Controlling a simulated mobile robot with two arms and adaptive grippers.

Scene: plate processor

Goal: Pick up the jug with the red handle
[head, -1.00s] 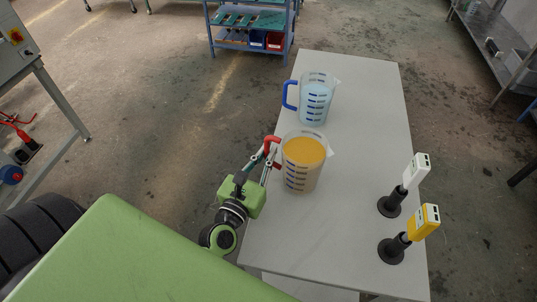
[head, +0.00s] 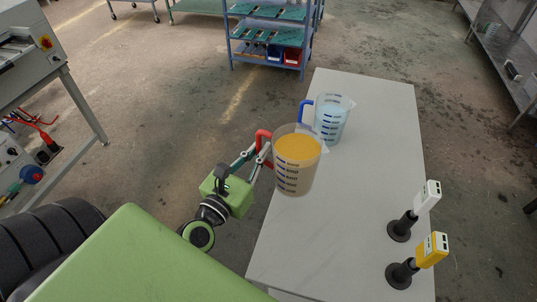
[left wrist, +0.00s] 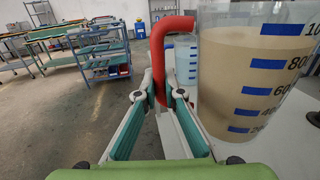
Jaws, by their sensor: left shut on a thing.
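The jug with the red handle (head: 296,175) is clear, with blue marks and an orange-tan liquid. It looks lifted above the table's left edge and is roughly upright. My left gripper (head: 264,154) is shut on its red handle, to the left of the jug. In the left wrist view the red handle (left wrist: 122,57) stands between my two fingers (left wrist: 158,88), and the jug's body (left wrist: 255,80) fills the right side. My right gripper is not in view.
A blue-handled jug (head: 332,117) with pale blue liquid stands behind, partly covered by the held jug. A white device (head: 428,195) and a yellow device (head: 432,250) sit on black stands at the table's right. The middle of the table (head: 350,210) is clear.

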